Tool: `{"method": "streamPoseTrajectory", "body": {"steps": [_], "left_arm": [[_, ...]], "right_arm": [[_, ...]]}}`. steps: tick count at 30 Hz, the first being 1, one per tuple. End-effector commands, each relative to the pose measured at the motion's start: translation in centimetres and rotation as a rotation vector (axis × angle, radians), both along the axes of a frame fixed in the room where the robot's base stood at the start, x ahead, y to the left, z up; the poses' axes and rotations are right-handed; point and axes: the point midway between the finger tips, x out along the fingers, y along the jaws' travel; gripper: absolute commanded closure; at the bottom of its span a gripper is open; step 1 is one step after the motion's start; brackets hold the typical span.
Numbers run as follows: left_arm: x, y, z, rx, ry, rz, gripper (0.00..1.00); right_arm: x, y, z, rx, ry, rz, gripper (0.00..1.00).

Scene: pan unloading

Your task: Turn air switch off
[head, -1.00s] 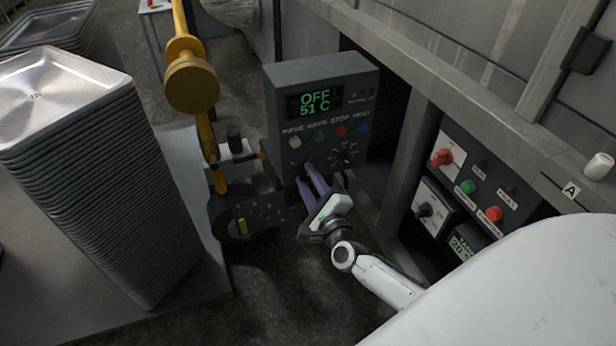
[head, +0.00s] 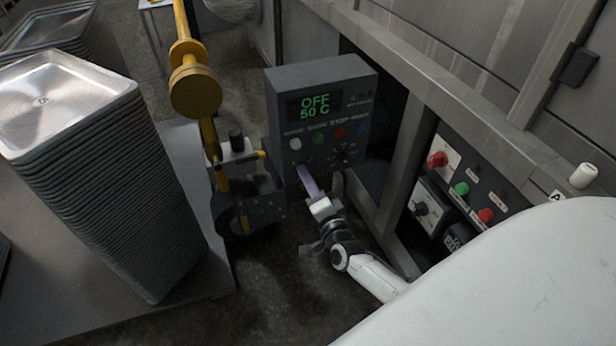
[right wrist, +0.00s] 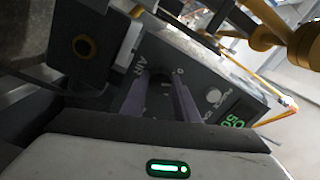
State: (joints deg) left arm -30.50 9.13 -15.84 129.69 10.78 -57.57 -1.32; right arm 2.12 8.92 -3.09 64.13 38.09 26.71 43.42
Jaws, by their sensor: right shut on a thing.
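The grey control box (head: 285,112) stands in the middle of the head view. Its green display (head: 314,104) reads OFF and 50 C. My right gripper (head: 303,171) is at the lower left of the box's front panel. In the right wrist view its two purple fingers (right wrist: 160,90) are on either side of the dark air switch knob (right wrist: 160,77), shut on it, beside the AIR label. The fingers hide most of the knob, so its exact setting is hard to read. My left gripper is not in view.
A tall stack of metal pans (head: 100,190) stands at left. A yellow pipe (head: 195,90) runs down beside the box. A second panel with a red knob (head: 437,159) and buttons is at right. A grey frame post (head: 403,165) stands between the two panels.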

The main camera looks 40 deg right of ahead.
Motion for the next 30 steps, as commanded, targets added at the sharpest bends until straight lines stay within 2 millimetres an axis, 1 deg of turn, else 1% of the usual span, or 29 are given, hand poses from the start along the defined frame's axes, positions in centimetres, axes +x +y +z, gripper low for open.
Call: {"method": "streamPoseTrajectory", "body": {"steps": [3, 9, 12, 19, 30], "left_arm": [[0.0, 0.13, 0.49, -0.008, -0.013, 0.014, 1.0], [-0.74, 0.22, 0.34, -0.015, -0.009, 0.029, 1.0], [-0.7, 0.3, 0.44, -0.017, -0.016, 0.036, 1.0], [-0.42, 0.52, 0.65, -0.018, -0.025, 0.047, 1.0], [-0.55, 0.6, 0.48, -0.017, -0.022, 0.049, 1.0]], "right_arm": [[-0.08, 0.05, -0.02, -0.089, 0.025, 0.0, 0.95], [-0.11, 0.04, -0.1, -0.208, 0.052, 0.0, 0.95], [-0.1, 0.04, -0.12, -0.25, 0.062, 0.0, 0.95], [-0.1, 0.02, -0.17, -0.305, 0.075, 0.0, 0.95], [-0.11, 0.0, -0.21, -0.317, 0.079, 0.001, 0.95]]}}
